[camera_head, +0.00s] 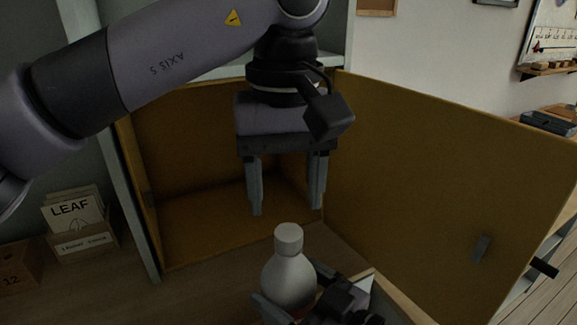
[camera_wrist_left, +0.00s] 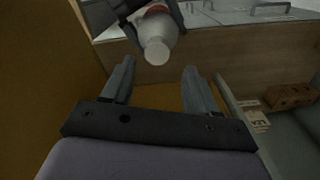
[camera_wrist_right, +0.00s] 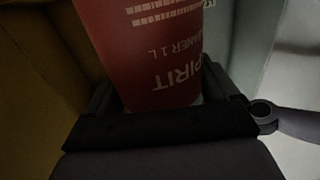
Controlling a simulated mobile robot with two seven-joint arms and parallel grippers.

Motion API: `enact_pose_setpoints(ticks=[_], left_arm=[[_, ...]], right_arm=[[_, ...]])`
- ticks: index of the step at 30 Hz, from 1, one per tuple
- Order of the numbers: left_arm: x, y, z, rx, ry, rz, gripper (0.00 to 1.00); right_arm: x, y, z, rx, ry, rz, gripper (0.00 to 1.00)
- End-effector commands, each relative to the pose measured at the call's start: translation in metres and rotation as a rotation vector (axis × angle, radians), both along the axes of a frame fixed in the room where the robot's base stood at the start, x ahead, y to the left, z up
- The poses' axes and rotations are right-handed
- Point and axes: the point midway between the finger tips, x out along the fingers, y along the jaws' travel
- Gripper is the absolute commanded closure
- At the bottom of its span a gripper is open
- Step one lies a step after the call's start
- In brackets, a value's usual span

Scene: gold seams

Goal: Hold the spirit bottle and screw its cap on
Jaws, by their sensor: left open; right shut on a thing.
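The spirit bottle (camera_head: 288,278) is pale white with a red label and stands about upright at the bottom middle of the head view. A whitish cap (camera_head: 288,234) sits on top of its neck; I cannot tell how tightly it is screwed. My right gripper (camera_head: 292,296) is shut around the bottle's body. The red label (camera_wrist_right: 150,50) fills the right wrist view. My left gripper (camera_head: 287,207) is open and empty, pointing down just above the cap. In the left wrist view the cap (camera_wrist_left: 157,52) lies just beyond the gap between the fingers.
An open yellow-brown cabinet (camera_head: 205,225) stands behind the bottle, with its door (camera_head: 440,190) swung out to the right. A card box labelled LEAF (camera_head: 85,240) and another box (camera_head: 18,265) stand at the left. Clear wooden surface (camera_head: 190,290) lies left of the bottle.

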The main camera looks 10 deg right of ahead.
Motion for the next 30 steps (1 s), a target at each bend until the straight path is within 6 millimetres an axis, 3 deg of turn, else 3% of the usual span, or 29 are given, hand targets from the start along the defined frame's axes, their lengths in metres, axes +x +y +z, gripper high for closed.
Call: enact_pose_setpoints(ticks=[30], left_arm=[[0.001, -0.002, 0.011, 0.004, -0.004, 1.671, 0.41]], right_arm=[[0.0, 0.0, 0.004, 0.005, -0.009, 0.001, 0.98]])
